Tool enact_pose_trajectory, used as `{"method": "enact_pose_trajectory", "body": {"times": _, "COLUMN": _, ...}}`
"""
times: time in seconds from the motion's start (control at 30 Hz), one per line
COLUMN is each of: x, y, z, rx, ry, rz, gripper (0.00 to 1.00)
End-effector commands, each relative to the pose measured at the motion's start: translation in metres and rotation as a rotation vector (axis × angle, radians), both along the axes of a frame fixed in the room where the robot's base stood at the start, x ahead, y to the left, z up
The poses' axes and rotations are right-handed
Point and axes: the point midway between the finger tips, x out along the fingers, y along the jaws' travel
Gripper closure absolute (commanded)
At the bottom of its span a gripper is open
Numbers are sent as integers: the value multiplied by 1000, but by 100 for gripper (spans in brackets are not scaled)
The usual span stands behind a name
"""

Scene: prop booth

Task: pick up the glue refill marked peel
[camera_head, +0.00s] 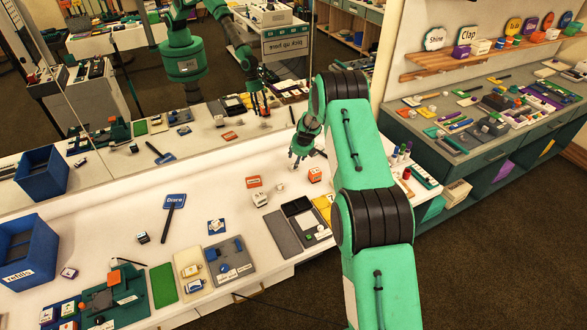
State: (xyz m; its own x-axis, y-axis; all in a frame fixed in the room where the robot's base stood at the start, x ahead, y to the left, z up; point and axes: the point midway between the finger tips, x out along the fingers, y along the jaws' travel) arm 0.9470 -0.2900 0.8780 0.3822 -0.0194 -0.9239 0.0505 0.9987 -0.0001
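My gripper (297,165) points down close over the white tabletop (105,215), behind my raised arm. Its fingers look apart, and I see nothing clearly held. A word "peel" is not readable on anything. Small marked blocks lie about: an orange one (315,174) just right of my gripper, a white one (260,199) to its lower left, a dark-and-white one (142,238) further left, and a purple-and-white one (69,272) near the blue bin. I cannot tell which is the glue refill. My arm hides part of the table on the right.
A blue bin (28,252) with a label stands at the left. A blue sign paddle (172,205), an orange card (253,181), a grey tray (230,262) and a dark box (297,207) lie on the table. A mirror (120,90) runs behind. The middle left is mostly clear.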

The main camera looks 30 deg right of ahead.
Motion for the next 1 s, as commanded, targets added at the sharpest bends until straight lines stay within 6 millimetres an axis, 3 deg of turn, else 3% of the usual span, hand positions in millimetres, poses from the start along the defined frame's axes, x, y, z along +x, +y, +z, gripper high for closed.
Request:
{"method": "enact_pose_trajectory", "body": {"times": 0.57, "x": 3, "y": 0, "z": -8, "rx": 0, "ry": 1, "rz": 0, "gripper": 53}}
{"method": "enact_pose_trajectory", "body": {"times": 1.0, "x": 19, "y": 1, "z": -40, "rx": 0, "ry": 1, "rz": 0, "gripper": 53}}
